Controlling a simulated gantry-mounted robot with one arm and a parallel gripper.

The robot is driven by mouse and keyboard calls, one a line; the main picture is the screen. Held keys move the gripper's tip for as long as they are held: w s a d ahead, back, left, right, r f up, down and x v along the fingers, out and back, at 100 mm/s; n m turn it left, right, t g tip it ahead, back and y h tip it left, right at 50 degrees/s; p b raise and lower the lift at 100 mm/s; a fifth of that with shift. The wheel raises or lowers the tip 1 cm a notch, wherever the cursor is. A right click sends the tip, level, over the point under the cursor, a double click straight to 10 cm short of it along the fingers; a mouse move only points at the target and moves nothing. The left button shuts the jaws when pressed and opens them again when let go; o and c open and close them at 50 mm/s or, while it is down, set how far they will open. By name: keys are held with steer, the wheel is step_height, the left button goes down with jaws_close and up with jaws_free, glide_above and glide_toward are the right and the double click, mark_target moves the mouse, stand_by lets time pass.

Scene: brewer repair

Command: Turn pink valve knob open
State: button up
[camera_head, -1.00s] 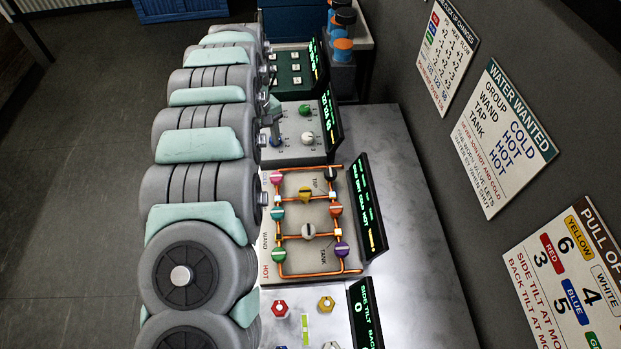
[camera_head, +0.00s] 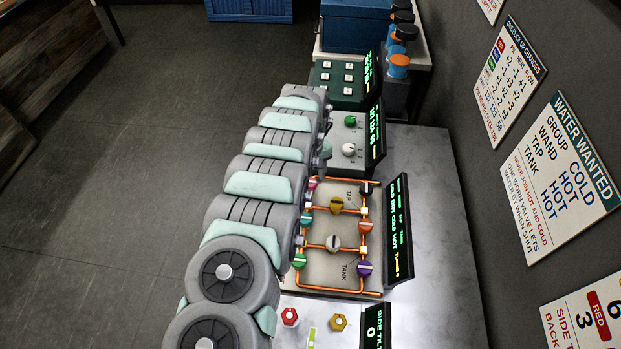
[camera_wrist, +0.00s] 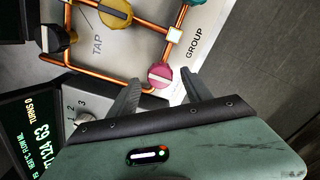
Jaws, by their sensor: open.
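The pink valve knob (camera_wrist: 160,76) shows in the wrist view as a round knob with a pale bar across it, at a corner of the copper pipes by the GROUP label. In the head view the pink knob (camera_head: 312,183) is partly hidden at the panel's upper left, behind my arm. My gripper (camera_wrist: 160,82) is open, its two dark fingers apart on either side of the pink knob's lower edge in the picture. I cannot tell whether they touch it.
A panel with white and green knobs (camera_head: 349,149) lies behind. Bare counter (camera_head: 440,230) is at right.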

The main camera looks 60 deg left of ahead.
steer(key=shift+f, duration=0.75)
steer(key=shift+c, duration=0.3)
jaws_close()
